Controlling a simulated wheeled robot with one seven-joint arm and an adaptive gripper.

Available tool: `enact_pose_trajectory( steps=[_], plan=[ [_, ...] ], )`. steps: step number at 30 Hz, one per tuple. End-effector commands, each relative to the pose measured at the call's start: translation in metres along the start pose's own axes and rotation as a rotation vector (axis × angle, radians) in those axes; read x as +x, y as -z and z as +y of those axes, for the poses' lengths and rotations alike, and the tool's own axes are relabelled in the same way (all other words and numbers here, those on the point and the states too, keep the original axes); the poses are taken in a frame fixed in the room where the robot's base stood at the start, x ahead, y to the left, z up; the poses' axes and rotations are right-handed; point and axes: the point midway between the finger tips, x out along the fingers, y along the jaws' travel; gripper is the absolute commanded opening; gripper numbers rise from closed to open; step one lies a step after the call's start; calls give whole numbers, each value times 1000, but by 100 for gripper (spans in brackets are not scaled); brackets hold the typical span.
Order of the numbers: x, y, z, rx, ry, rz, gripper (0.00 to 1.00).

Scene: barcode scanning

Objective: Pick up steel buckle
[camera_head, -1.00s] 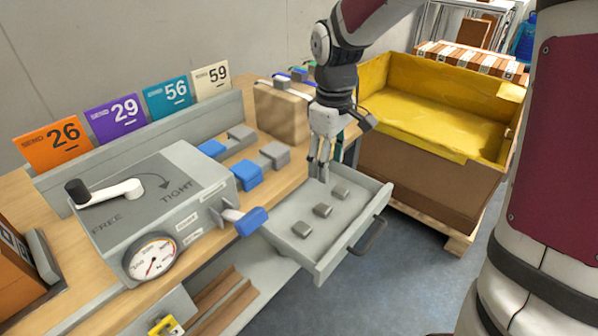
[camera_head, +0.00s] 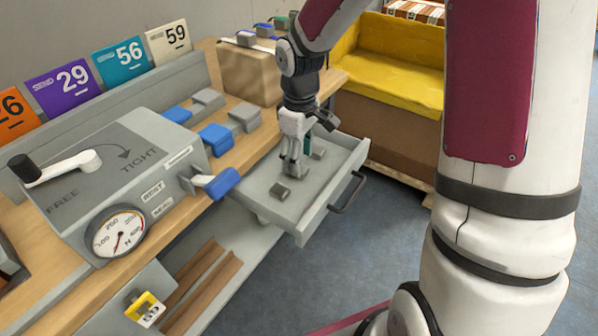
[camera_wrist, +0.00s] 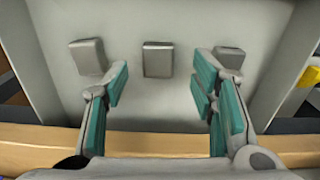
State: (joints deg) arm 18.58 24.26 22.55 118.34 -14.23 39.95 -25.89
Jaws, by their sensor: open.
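Several small grey steel buckles lie in a row in the open grey drawer (camera_head: 262,203). In the wrist view the middle buckle (camera_wrist: 158,59) sits ahead of and between my open fingers, with another buckle (camera_wrist: 88,57) on the left and a third (camera_wrist: 229,57) on the right, partly behind the right finger. My gripper (camera_wrist: 160,85) is open and empty; its teal pads touch no buckle that I can make out. In the head view my gripper (camera_head: 292,172) points down over the drawer and hides the middle buckle. The near buckle (camera_head: 280,190) and far buckle (camera_head: 318,153) show there.
The drawer's walls and dark handle (camera_head: 348,192) surround the space on the right. A grey tensioning device (camera_head: 110,180) with a gauge and blue-handled levers (camera_head: 217,140) stands on the wooden bench. A cardboard box (camera_head: 250,75) and yellow-lined crate (camera_head: 390,75) are behind.

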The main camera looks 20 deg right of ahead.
Motion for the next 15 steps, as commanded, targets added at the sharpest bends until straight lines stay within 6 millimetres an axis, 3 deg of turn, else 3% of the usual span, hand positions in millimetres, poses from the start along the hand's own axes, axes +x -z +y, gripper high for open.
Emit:
enact_pose_trajectory(
  steps=[6,13,14,15],
  plan=[
    [32,2,2,0,0,0,52],
    [33,2,2,0,0,1,52],
    [33,2,2,0,0,0,49],
    [33,2,2,0,0,0,40]
  ],
)
